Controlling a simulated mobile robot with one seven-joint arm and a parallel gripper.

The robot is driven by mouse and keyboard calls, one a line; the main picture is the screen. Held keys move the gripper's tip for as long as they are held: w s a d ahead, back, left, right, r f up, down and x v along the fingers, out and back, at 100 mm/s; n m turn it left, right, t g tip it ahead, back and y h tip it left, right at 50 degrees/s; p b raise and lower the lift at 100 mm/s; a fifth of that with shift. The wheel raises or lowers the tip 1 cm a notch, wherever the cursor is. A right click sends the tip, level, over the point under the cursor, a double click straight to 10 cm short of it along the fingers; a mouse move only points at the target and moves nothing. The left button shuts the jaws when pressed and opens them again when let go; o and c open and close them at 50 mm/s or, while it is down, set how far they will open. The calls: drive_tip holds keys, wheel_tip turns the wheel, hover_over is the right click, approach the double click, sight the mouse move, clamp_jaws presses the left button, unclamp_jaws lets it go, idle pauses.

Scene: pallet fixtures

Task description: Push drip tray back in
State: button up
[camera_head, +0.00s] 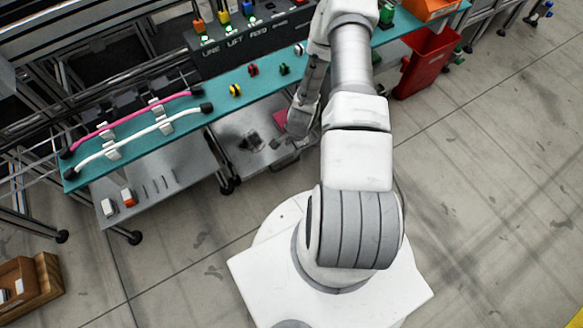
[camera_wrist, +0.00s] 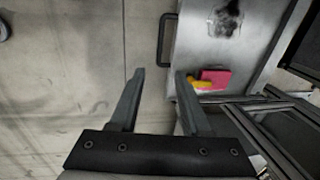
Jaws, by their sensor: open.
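The drip tray (camera_head: 232,150) is a grey metal tray with dark stains, sticking out below the front of the teal bench. In the wrist view the tray (camera_wrist: 195,60) lies at the upper right, with a dark bar handle (camera_wrist: 162,40) on its left edge. A pink block (camera_wrist: 214,79) and a yellow piece (camera_wrist: 200,86) lie in it. My gripper (camera_wrist: 160,72) is open with nothing between its fingers. The fingertips show just below the handle, the right one near the tray's edge. Whether they touch is unclear. In the head view my arm hides part of the tray.
The teal bench (camera_head: 222,112) carries pink and white hoses, coloured knobs and a dark control panel (camera_head: 240,48). A metal shelf (camera_head: 165,185) juts out left of the tray. A red bin (camera_head: 428,62) stands to the right. The floor in front is clear.

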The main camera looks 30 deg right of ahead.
sight(288, 165)
drive_tip(key=shift+w+f, duration=0.1)
drive_tip(key=w+f+b, duration=0.1)
drive_tip(key=f+b, duration=0.1)
drive_tip(key=f, duration=0.3)
drive_tip(key=w+f+b, duration=0.1)
drive_tip(key=f+b, duration=0.1)
drive_tip(key=f, duration=0.4)
drive_tip(key=w+f+b, duration=0.1)
drive_tip(key=f+b, duration=0.1)
drive_tip(key=f, duration=0.4)
drive_tip(key=shift+w+a+b, duration=0.1)
drive_tip(key=shift+a+b, duration=0.05)
drive_tip(key=shift+b, duration=0.25)
clamp_jaws()
idle(0.5)
